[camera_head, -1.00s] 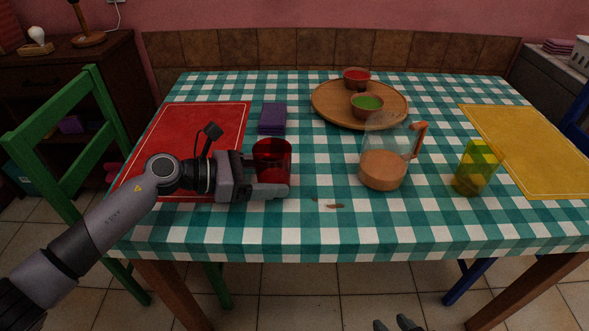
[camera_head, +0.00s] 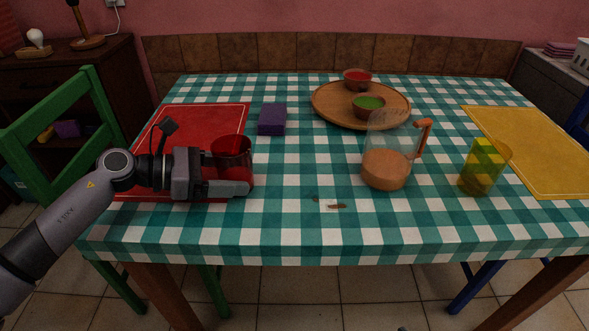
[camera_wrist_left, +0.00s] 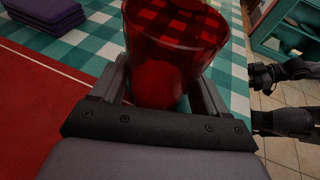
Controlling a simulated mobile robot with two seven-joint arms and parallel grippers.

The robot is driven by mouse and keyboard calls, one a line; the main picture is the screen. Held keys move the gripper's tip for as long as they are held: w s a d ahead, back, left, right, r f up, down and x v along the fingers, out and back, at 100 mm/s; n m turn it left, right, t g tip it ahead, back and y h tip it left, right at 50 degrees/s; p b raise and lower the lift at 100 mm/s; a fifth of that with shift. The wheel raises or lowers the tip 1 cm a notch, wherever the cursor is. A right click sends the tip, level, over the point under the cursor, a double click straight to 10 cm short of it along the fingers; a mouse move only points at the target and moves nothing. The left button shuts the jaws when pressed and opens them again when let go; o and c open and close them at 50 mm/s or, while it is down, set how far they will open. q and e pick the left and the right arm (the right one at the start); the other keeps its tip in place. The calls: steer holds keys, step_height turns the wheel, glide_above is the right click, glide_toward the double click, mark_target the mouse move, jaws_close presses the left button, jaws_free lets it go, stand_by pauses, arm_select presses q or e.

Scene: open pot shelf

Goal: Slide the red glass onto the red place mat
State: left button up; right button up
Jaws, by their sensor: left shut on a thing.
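The red glass (camera_head: 232,150) stands upright at the right edge of the red place mat (camera_head: 218,118). My left gripper (camera_head: 236,181) is shut on the red glass low down, its fingers on either side. In the left wrist view the glass (camera_wrist_left: 175,40) fills the space between the fingers, with the mat (camera_wrist_left: 40,110) to its left. The gripper hides part of the glass's base, so I cannot tell how much of it is over the mat. Dark parts at the right of the wrist view look like my right gripper, but its jaws are unclear.
A purple napkin stack (camera_head: 272,119) lies behind the glass. A jug (camera_head: 387,165), a yellow glass (camera_head: 483,168) and a round wooden tray (camera_head: 328,108) with bowls stand to the right. A yellow place mat (camera_head: 530,150) lies at far right.

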arm_select(q)
steer(key=shift+a+f+b, duration=0.2)
steer(key=shift+a+b, duration=0.45)
steer(key=shift+a, duration=0.6)
steer(key=shift+w+a, duration=0.1)
steer(key=shift+a, duration=0.2)
steer(key=shift+a+b, duration=0.85)
steer(key=shift+a, duration=0.3)
steer(key=shift+w+a+b, duration=0.1)
steer(key=shift+a+b, duration=0.25)
steer(key=shift+a, duration=0.25)
steer(key=shift+a+b, duration=0.75)
steer(key=shift+a, duration=0.85)
steer(key=shift+a+r, duration=0.1)
steer(key=shift+r, duration=0.05)
arm_select(e)
steer(key=shift+n+t+y, duration=0.5)
steer(key=shift+t+y, duration=0.1)
steer(key=shift+w+a+r, duration=0.15)
steer(key=shift+w+a, duration=0.4)
steer(key=shift+a, duration=0.3)
steer(key=shift+w+a+r, duration=0.15)
steer(key=shift+w+a, duration=0.35)
steer(key=shift+a, duration=0.35)
arm_select(q)
steer(key=o, duration=0.8)
arm_select(e)
steer(key=shift+f, duration=0.1)
